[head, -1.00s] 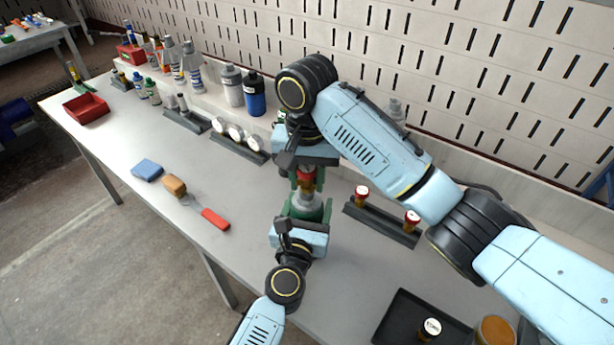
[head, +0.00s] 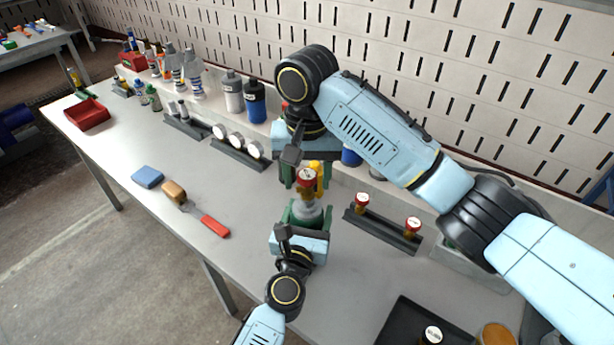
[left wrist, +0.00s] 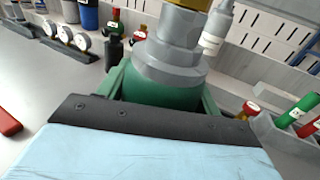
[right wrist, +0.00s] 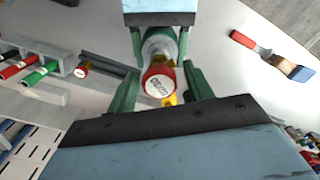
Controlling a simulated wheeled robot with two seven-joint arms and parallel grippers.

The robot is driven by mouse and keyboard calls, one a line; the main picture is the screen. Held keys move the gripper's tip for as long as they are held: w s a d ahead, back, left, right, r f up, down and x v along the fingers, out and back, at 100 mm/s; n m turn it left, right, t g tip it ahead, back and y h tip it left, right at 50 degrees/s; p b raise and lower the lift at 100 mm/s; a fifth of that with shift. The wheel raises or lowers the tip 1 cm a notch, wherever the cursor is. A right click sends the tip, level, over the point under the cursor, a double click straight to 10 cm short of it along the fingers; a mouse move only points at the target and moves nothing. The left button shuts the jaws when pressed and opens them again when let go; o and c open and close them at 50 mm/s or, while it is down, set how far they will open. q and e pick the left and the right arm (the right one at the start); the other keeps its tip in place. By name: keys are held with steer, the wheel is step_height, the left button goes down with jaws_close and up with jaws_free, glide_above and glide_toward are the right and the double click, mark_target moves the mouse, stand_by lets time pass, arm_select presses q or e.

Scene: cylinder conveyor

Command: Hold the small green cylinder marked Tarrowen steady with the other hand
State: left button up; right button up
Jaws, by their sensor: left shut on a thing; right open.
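The small green cylinder (left wrist: 160,90) stands upright with a grey stepped shoulder (head: 308,212) and a brass fitting (left wrist: 180,25) above it. A red cap with a white marked top (right wrist: 158,86) sits over the fitting, with a yellow part beside it. I cannot read the name Tarrowen on the cylinder. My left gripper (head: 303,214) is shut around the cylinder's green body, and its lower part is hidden. My right gripper (right wrist: 160,86) is open, its green fingers on either side of the red cap and apart from it. In the head view it is just behind the cap.
A dark rack (head: 380,232) with two red-topped brass pieces is to the right. A black tray (head: 392,328) is at the front right. A gauge rack (head: 237,155) and bottles stand behind left.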

steer(key=n, duration=0.4)
steer(key=shift+n, duration=0.3)
steer(key=shift+n, duration=0.3)
steer(key=n, duration=0.4)
steer(key=shift+n, duration=0.7)
steer(key=n, duration=0.4)
steer(key=shift+n, duration=1)
